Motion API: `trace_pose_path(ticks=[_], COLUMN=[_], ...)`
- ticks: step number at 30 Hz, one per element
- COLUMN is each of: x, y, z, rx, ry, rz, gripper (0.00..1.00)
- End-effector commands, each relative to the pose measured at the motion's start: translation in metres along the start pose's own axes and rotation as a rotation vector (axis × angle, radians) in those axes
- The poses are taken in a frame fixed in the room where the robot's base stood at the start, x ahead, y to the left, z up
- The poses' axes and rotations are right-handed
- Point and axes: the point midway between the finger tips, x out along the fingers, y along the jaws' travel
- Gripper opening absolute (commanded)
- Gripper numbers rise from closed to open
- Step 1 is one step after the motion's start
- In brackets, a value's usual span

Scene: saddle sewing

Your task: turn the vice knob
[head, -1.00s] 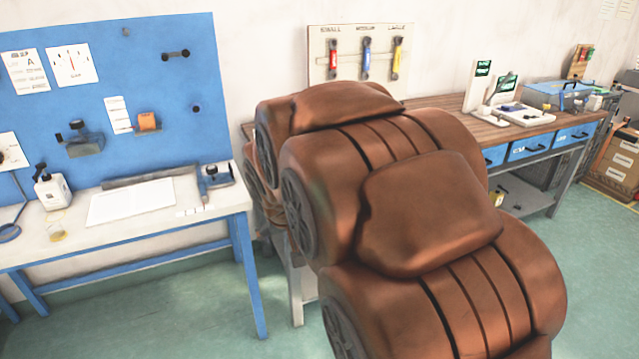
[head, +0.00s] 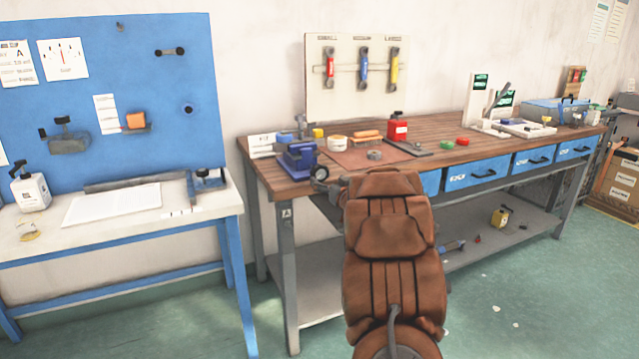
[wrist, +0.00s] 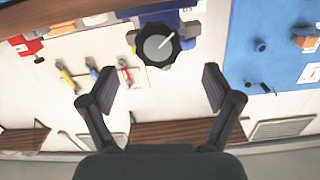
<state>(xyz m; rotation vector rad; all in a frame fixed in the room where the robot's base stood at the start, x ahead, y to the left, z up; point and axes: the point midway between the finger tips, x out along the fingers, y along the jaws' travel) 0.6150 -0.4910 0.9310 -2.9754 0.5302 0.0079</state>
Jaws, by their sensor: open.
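The blue vice (head: 299,157) stands at the left front corner of the wooden workbench in the head view. Its round dark knob (head: 320,174) faces the front edge. In the wrist view, which looks upside down, the black knob with a grey centre and pale pointer (wrist: 158,44) sits at the top middle. A blue part of the vice (wrist: 168,17) shows behind it. My gripper (wrist: 157,80) is open and empty. The knob lies sideways between the fingertips but higher in the picture, apart from both. In the head view my brown arm hides the gripper.
The workbench (head: 500,142) holds a red box (head: 397,128), small parts and a tool tray (head: 515,128). A wrench panel (head: 357,78) hangs behind. A white table (head: 80,222) with a blue pegboard (head: 110,70) stands left, across a floor gap (head: 262,315).

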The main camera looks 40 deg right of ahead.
Motion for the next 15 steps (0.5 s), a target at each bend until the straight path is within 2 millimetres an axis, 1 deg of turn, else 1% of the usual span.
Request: trace_pose_path(ticks=[1, 8, 11, 15], x=[0.000, 0.006, 0.013, 0.026], y=[0.003, 0.004, 0.004, 0.004], z=[0.003, 0.000, 0.000, 0.002], rx=[0.004, 0.007, 0.006, 0.009], ry=[0.011, 0.027, 0.025, 0.022], rz=[-0.008, -0.021, -0.021, -0.019], gripper=[0.89, 0.89, 0.89, 0.89])
